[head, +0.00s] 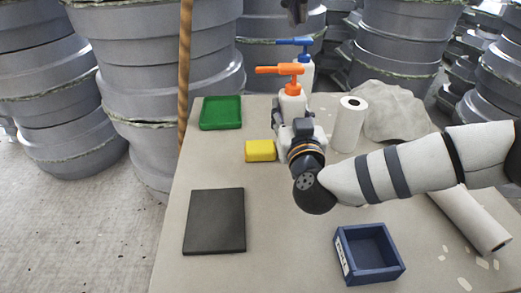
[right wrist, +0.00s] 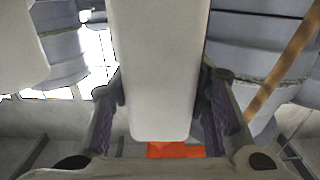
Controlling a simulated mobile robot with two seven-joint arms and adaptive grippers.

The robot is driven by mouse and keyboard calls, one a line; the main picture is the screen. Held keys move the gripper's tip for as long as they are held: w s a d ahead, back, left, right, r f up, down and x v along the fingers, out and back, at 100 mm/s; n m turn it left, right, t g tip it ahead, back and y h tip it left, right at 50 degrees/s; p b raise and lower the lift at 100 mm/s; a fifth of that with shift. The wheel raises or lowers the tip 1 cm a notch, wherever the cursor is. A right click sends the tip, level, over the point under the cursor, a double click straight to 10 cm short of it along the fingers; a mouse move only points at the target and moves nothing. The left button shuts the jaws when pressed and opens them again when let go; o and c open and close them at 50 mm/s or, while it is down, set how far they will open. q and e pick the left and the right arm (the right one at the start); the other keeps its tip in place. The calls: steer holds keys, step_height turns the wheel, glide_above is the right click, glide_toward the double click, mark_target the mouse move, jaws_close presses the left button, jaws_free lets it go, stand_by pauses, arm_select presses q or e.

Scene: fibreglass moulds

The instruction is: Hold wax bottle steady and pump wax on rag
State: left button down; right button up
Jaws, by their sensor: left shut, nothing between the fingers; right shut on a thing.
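A white bottle with an orange pump head (head: 293,90) stands upright near the back middle of the table. My right gripper (head: 291,118) is shut on this bottle. In the right wrist view the white bottle body (right wrist: 160,70) fills the space between the two fingers. My left gripper (head: 295,10) shows only partly at the top edge of the head view, above and behind the pump; it is shut and empty. A yellow block-like item (head: 260,151) lies left of my right gripper; I cannot tell whether it is a folded rag. A crumpled grey-beige heap (head: 392,110) lies at the back right.
A second white bottle with a blue pump (head: 306,72) stands just behind. A paper roll (head: 348,124) stands to the right. A green tray (head: 220,112), a black flat panel (head: 214,221) and a blue box (head: 369,254) are on the table (head: 285,240). Its front middle is clear.

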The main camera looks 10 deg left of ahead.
steer(key=o, duration=1.4)
